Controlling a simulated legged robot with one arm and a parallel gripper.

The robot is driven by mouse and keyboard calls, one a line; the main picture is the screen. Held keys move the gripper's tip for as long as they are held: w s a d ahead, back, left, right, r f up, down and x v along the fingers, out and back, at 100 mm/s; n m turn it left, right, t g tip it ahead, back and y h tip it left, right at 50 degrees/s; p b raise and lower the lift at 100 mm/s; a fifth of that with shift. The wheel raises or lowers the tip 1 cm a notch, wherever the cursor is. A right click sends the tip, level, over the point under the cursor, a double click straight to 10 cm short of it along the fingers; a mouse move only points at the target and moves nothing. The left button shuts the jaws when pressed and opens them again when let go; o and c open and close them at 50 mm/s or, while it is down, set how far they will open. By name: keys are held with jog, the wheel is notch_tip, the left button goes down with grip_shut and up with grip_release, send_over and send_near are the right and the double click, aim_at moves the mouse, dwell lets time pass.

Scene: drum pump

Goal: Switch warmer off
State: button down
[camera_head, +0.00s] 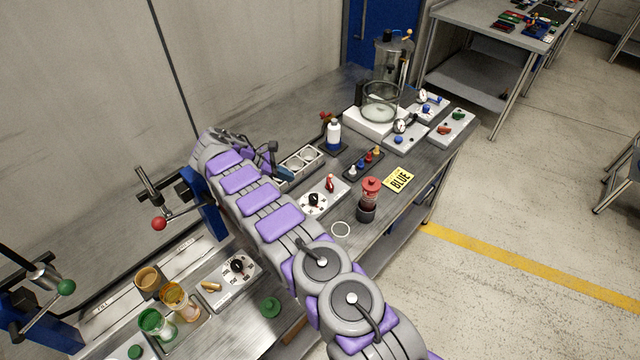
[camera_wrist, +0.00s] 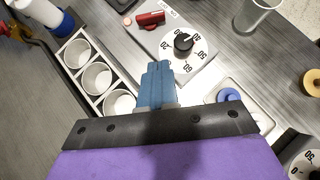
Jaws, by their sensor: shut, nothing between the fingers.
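A white control plate (camera_head: 334,190) with a black dial knob (camera_head: 315,199) and a red switch (camera_head: 330,183) lies on the bench. In the wrist view the plate shows the knob (camera_wrist: 183,43) with numbers from 20 to 60 and the red switch (camera_wrist: 150,18) lying to one side; no warmer label is readable. A similar plate with a black knob (camera_head: 237,266) and a brass-coloured lever (camera_head: 211,286) lies nearer the front. My gripper (camera_head: 284,173) is shut and empty beside the cup tray. Its blue fingertips (camera_wrist: 158,70) point toward the numbered plate, apart from the red switch.
A tray with white cups (camera_wrist: 96,78) is close to the fingers' left. Coloured beakers (camera_head: 155,324) stand at front left.

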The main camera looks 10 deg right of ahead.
jog(key=shift+a+f, duration=0.1)
jog(key=shift+a, duration=0.05)
jog(key=b, duration=0.1)
send_near(329, 189)
notch_tip(329, 189, down, 4)
jog(key=shift+w+r, duration=0.1)
jog(key=shift+w, duration=0.05)
jog(key=d, duration=0.2)
jog(key=shift+d, duration=0.25)
jog(key=shift+w+d+b, duration=0.1)
jog(key=shift+d+b, duration=0.25)
jog(key=shift+d, duration=0.45)
jog(key=shift+a+n, duration=0.15)
jog(key=shift+n, duration=0.15)
